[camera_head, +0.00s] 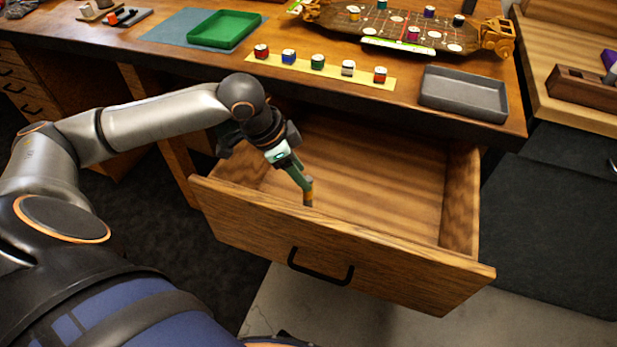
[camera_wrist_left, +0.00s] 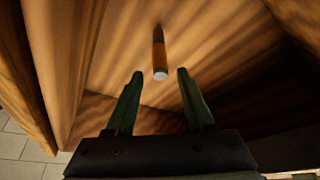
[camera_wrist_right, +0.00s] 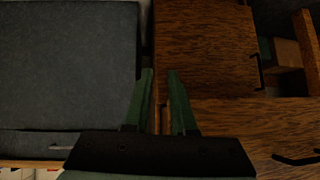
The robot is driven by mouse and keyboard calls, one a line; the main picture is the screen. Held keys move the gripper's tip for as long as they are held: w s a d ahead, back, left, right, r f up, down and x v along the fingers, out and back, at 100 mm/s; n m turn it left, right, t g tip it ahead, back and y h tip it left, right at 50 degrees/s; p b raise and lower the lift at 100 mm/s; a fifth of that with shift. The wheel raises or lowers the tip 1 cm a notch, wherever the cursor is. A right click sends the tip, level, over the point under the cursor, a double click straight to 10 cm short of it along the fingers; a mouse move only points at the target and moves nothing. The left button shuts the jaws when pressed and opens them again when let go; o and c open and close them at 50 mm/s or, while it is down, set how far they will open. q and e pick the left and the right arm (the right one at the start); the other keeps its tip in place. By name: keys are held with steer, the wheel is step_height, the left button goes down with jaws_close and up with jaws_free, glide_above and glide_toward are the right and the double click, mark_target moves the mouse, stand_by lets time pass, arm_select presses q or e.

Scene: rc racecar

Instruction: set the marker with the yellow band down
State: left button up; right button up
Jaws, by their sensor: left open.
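The marker (camera_wrist_left: 159,50) shows in the left wrist view as a slim orange-brown stick with a pale end, over the floor of the open drawer (camera_head: 360,185). In the head view the marker (camera_head: 308,193) shows just below the fingertips, in front of the drawer's inner floor. I cannot tell whether it touches the floor. My left gripper (camera_head: 300,177) reaches down into the drawer. Its green fingers are open, one on each side of the marker's pale end, with gaps showing in the left wrist view. My right gripper (camera_wrist_right: 160,72) is open and empty, outside the head view.
The drawer's front panel (camera_head: 330,245) with its black handle stands close to my left gripper. On the desk are a grey tray (camera_head: 463,112), a green tray (camera_head: 225,46) and a yellow strip (camera_head: 330,79) with several small jars. The drawer's right half is clear.

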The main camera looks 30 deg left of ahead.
arm_select(q)
steer(key=p+v, duration=0.1)
steer(key=v, duration=0.4)
